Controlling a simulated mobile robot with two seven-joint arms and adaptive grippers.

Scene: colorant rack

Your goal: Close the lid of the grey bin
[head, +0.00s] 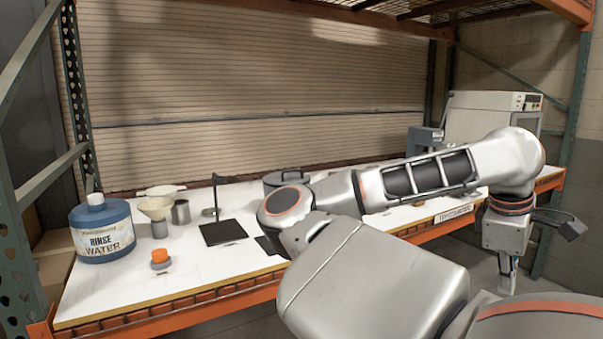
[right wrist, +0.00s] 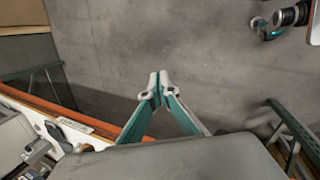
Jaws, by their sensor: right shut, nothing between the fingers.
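A dark grey round container (head: 285,178) stands at the back of the table, partly hidden behind my right arm. It may be the grey bin; I cannot tell for sure, and the state of its lid is unclear. My right gripper (head: 507,280) points down at the right, beyond the table's front edge and well away from that container. In the right wrist view its fingertips (right wrist: 158,86) meet, with nothing between them, above the bare floor. My left gripper is not in view.
The white table (head: 130,278) holds a blue rinse water jug (head: 102,232), an orange-capped bottle (head: 160,258), a funnel (head: 156,208), a metal cup (head: 180,212) and a black plate (head: 223,232). A box-shaped instrument (head: 490,115) stands back right. Rack posts flank the table.

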